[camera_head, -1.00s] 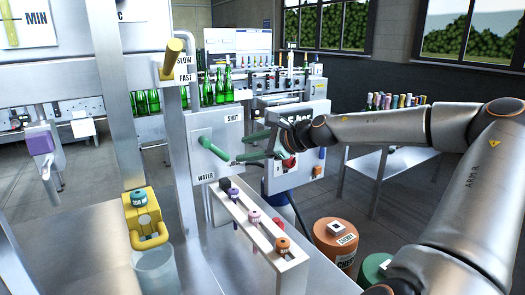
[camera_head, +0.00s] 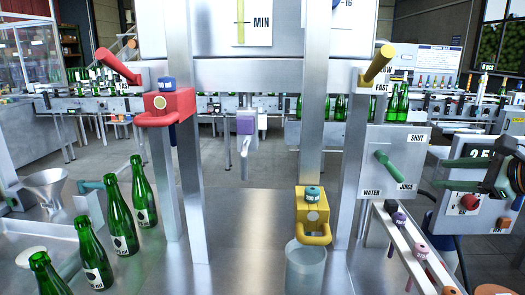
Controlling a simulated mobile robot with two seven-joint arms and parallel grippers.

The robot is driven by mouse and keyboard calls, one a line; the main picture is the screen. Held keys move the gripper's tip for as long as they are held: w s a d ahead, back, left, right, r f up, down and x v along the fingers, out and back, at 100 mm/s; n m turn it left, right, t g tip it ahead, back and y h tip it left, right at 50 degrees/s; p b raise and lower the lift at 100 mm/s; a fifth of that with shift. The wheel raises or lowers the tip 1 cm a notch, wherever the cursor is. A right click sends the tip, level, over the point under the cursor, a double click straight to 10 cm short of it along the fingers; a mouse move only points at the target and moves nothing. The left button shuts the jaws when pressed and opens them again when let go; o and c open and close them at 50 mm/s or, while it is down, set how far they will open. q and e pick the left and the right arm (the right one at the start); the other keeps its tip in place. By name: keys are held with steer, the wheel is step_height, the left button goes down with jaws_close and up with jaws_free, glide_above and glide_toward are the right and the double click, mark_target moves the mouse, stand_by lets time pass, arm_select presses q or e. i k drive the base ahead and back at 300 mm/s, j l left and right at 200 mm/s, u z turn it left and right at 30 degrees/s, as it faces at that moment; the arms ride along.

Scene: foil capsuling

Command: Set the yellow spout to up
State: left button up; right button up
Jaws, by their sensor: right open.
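The yellow spout (camera_head: 313,211) is a yellow block with a loop-shaped front and a teal knob (camera_head: 312,193) on top. It is mounted on a grey post right of the middle, and its loop points forward and low. A clear cup (camera_head: 305,268) stands below it. My right gripper (camera_head: 446,175) is at the right edge, well to the right of the spout, with its green fingers apart and nothing between them. It is near the box with the red button. My left gripper is not in view.
A green lever (camera_head: 388,165) on the WATER/JUICE box and a rack of coloured knobs (camera_head: 398,220) lie between my right gripper and the yellow spout. Several green bottles (camera_head: 119,216) stand at left.

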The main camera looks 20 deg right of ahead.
mark_target(313, 218)
steer(key=k+j, duration=0.65)
steer(key=k, duration=0.25)
